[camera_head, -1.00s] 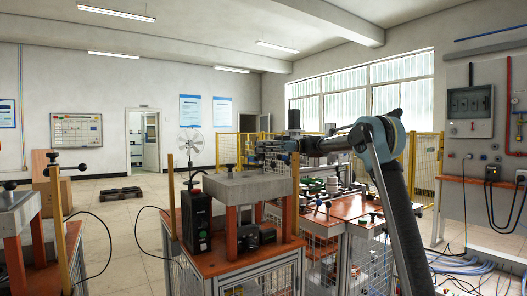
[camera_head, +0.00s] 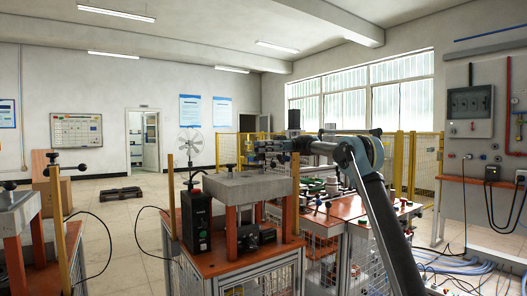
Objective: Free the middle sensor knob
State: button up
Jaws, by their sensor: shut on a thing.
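My gripper (camera_head: 262,153) is at the far end of my arm, behind and above the concrete-grey block (camera_head: 238,187) of the front station. It is small in the picture and seen from behind. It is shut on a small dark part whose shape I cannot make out. That part is at the place of a sensor knob, but I cannot tell for sure that it is the middle one. The individual sensor knobs are too small or hidden by my arm and wrist.
The front station has an orange top (camera_head: 210,258), a black control box (camera_head: 196,222) and a yellow post (camera_head: 171,195). Another station (camera_head: 15,215) stands at the left. An orange bench (camera_head: 385,213) with knobs is behind my arm. Cables (camera_head: 465,264) lie on the right floor.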

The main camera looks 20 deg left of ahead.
jog(key=shift+w+r, duration=0.1)
jog(key=shift+r, duration=0.1)
jog(key=o, duration=1)
jog(key=shift+o, duration=0.6)
jog(key=shift+f, duration=0.1)
notch_tip(320, 180, up, 10)
jog(key=shift+f, duration=0.1)
